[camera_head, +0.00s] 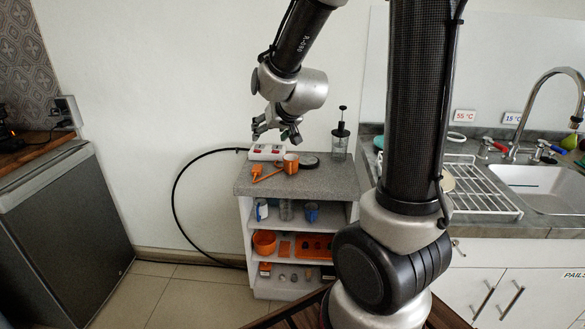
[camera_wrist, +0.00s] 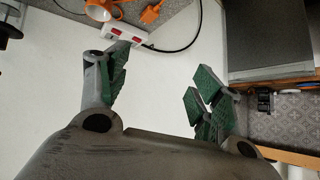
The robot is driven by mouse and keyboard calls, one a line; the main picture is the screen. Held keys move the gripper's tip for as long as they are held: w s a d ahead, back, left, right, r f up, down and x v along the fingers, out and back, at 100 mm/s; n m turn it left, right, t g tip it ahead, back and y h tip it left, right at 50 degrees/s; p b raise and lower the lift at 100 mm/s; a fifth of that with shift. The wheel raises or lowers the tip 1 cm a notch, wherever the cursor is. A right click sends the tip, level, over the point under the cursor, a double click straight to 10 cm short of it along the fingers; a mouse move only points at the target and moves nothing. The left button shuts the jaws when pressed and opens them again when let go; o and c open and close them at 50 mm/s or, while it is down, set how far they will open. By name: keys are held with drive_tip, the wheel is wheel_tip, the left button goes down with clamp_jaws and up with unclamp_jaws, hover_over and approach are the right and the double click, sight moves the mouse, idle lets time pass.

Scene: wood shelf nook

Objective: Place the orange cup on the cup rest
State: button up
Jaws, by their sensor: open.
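The orange cup (camera_head: 291,164) stands on the grey speckled top of a small shelf unit. It also shows at the top edge of the wrist view (camera_wrist: 104,14), partly cut off. My gripper (camera_head: 276,136) is open and empty, above and slightly left of the cup, near the wall. In the wrist view my green-padded fingers (camera_wrist: 160,82) are spread apart with only white wall between them.
A white power strip with red switches (camera_head: 266,152) sits behind the cup. A glass press (camera_head: 340,142) stands at the back right. Shelves below hold several items. A sink (camera_head: 540,187) and wire rack (camera_head: 480,187) are right.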

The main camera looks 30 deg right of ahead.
drive_tip(key=w+d+f+m+t+h, duration=0.2)
drive_tip(key=w+d+f+t+h, duration=0.15)
drive_tip(key=w+f, duration=0.55)
drive_tip(key=t+h, duration=0.1)
drive_tip(key=h, duration=0.5)
approach(290, 167)
drive_tip(key=x, duration=0.4)
drive_tip(key=shift+w+d+r, duration=0.15)
drive_tip(key=shift+w+d, duration=0.05)
drive_tip(key=shift+w, duration=0.1)
drive_tip(key=shift+s+d+f+t+h, duration=0.1)
drive_tip(key=shift+s+f+t+h, duration=0.1)
drive_tip(key=shift+s+t+h, duration=0.1)
drive_tip(key=shift+w+d+f, duration=0.1)
drive_tip(key=shift+d, duration=0.05)
drive_tip(key=x, duration=0.7)
drive_tip(key=shift+w+a, duration=0.25)
drive_tip(key=shift+w, duration=0.1)
drive_tip(key=shift+s, duration=0.1)
clamp_jaws()
drive_tip(key=shift+f, duration=0.1)
